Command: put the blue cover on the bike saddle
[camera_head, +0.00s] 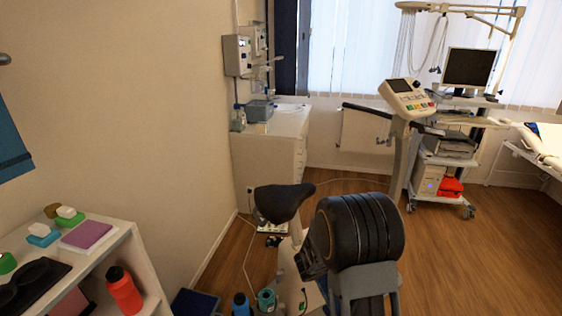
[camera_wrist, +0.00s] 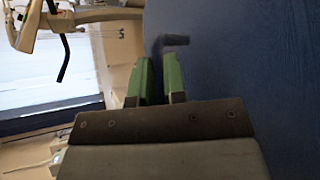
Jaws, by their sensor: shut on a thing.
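The bike saddle (camera_head: 283,201) is black and bare on top, on the exercise bike in the middle of the head view. My gripper (camera_wrist: 157,62) shows in the wrist view as two green fingers, shut with a narrow gap between them. The blue cover (camera_wrist: 245,65) fills the right of that view, at and beyond the fingertips; the exact grip on it is hard to see. In the head view my arm stands just right of the saddle, and it hides the gripper and the cover.
A white shelf (camera_head: 117,243) with a red bottle (camera_head: 123,291) and small coloured objects stands at left. A blue towel (camera_head: 12,145) hangs on the wall. The bike's console (camera_head: 405,97) and handlebar rise behind my arm. Open wooden floor (camera_head: 480,255) lies at right.

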